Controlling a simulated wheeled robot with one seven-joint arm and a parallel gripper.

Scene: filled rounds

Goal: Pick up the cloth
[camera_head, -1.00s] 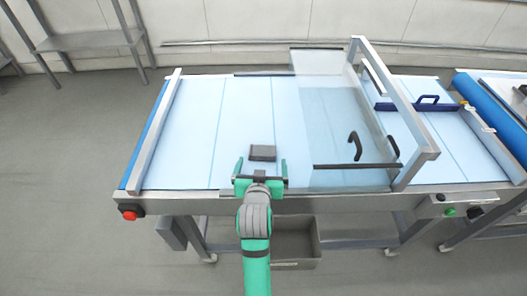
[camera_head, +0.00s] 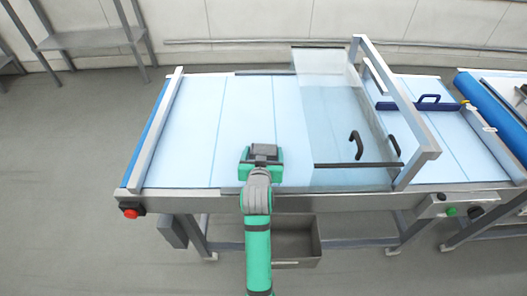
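The cloth (camera_head: 265,148) shows as a small dark grey folded block near the front edge of the pale blue-white conveyor belt (camera_head: 200,125). My green gripper (camera_head: 263,154) reaches over the belt from the front. Its two fingers stand on the left and right sides of the cloth with no clear gap, so it looks shut on it. The gripper hides the cloth's near part. I cannot tell whether the cloth touches the belt.
A clear guard panel (camera_head: 335,120) with dark handles stands right of my gripper, beside a grey frame (camera_head: 400,110). A grey rail (camera_head: 155,135) edges the belt's left side. A red button (camera_head: 130,213) is at the front left. The belt left of the gripper is clear.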

